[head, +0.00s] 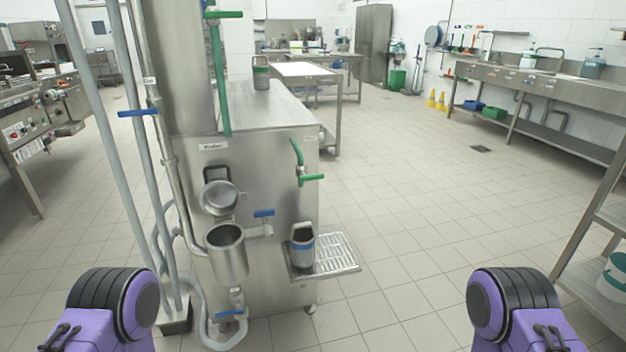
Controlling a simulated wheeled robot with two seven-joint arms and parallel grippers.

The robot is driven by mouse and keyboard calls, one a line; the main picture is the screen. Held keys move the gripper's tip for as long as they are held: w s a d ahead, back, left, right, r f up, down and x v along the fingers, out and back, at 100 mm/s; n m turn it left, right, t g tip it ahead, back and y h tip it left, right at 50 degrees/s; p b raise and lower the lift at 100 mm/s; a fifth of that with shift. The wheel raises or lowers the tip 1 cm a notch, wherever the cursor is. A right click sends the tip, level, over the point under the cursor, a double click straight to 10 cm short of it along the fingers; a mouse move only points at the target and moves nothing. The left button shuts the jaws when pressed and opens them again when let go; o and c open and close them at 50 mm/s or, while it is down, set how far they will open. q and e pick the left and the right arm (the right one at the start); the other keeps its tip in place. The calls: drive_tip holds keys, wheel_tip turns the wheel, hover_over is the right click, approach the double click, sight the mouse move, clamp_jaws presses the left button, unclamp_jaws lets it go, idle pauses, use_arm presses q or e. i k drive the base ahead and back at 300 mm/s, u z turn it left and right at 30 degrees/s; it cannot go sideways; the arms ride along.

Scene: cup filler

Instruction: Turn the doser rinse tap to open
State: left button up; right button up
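A steel machine (260,160) stands left of centre with several lever taps. A blue-handled tap (264,213) sits on its front, beside an open steel vessel (226,262). Another blue-handled tap (229,313) is under the vessel. A third blue handle (138,113) is on a vertical pipe at the left. A green-handled tap (311,179) hangs on the right of the front, and another green handle (223,14) is at the top of a green pipe. No readable label shows which is the doser rinse tap. Only my purple arm parts show at the bottom; both grippers are out of view.
A grey cup with a blue band (302,247) stands on a slotted drip tray (338,253) at the machine's right. A similar container (261,74) stands on top. Hoses and pipes run down the left side.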

sight(312, 177)
drive_tip(key=k, duration=0.5)
drive_tip(key=z, duration=1.15)
drive_tip(key=i, duration=1.1)
drive_tip(key=u, duration=1.65)
